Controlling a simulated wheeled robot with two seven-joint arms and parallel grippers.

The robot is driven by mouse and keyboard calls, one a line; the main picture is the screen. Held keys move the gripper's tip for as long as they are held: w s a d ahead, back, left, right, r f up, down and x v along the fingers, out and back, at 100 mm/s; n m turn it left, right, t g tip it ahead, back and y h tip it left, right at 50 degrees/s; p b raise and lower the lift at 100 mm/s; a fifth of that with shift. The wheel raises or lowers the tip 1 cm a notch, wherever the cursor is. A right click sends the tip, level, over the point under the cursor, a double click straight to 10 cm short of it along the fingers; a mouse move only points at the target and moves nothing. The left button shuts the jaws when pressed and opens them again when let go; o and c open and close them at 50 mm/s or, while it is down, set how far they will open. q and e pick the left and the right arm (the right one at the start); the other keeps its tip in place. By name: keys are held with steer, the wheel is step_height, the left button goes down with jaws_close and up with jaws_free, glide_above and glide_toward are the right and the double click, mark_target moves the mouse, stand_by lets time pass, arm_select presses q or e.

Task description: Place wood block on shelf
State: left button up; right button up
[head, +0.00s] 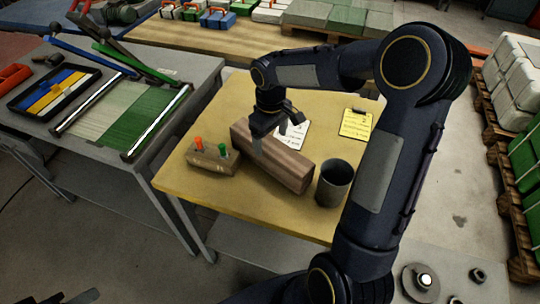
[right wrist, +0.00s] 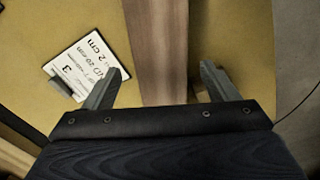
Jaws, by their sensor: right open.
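A long brown wood block (head: 290,168) lies on the yellow table top (head: 225,112), running from the back left to the front right. My right gripper (head: 271,140) is over the block's left half, pointing down. In the right wrist view the block (right wrist: 160,45) runs between the two fingers of my right gripper (right wrist: 162,70). The fingers are spread wide, with a gap on each side of the block. A grey lower shelf (head: 235,243) shows beneath the table. My left gripper is not in view.
A white card (head: 293,136) and a yellow clipboard (head: 356,124) lie behind. A grey bench (head: 60,150) is at left.

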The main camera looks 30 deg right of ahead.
mark_target(270, 143)
step_height(270, 143, down, 6)
steer(key=shift+a+r, duration=0.1)
steer(key=c, duration=1.6)
steer(key=shift+w+r, duration=0.1)
jaws_close()
steer(key=shift+r, duration=0.15)
